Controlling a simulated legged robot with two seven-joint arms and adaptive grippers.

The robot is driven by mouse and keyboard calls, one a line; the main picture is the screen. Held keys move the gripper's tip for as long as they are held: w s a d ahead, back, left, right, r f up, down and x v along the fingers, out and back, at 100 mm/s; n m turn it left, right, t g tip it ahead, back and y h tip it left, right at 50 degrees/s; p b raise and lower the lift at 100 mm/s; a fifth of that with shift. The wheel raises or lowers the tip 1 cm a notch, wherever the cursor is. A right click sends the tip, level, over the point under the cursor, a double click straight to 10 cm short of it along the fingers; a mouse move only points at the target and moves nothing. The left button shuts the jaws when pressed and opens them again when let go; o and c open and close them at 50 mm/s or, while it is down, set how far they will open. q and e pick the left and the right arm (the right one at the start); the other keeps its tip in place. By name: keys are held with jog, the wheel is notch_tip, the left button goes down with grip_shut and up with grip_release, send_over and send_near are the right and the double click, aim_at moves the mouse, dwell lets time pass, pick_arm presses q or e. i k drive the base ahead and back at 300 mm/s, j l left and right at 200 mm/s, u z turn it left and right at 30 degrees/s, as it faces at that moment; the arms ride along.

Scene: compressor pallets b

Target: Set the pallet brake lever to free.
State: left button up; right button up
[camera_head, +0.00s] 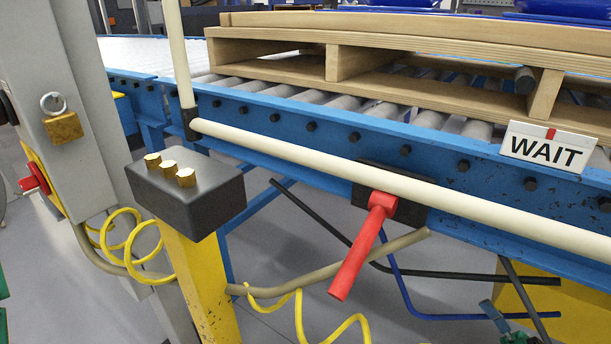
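The brake lever is a red handle (363,246) on a dark mount (409,208) fixed to the side of the blue conveyor frame (336,137). The handle slants downward and to the left from its pivot. A white sign reading WAIT (545,149), with a red mark at its top, sits on the frame to the right. A wooden pallet (420,92) rests on the rollers behind. Neither of my grippers can be made out in the head view.
A cream rail (300,157) runs along the conveyor front, just above the lever. A black box with several brass buttons (213,198) stands on a yellow post (200,285) to the left. Yellow coiled cable (300,318) and a beige pipe (335,277) lie low nearby.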

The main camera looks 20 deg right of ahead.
aim_at(381, 205)
jog(key=k+j, duration=0.2)
jog(key=j, duration=0.2)
jog(key=k+j, duration=0.2)
jog(key=j, duration=0.2)
jog(key=k+j, duration=0.15)
jog(key=j, duration=0.25)
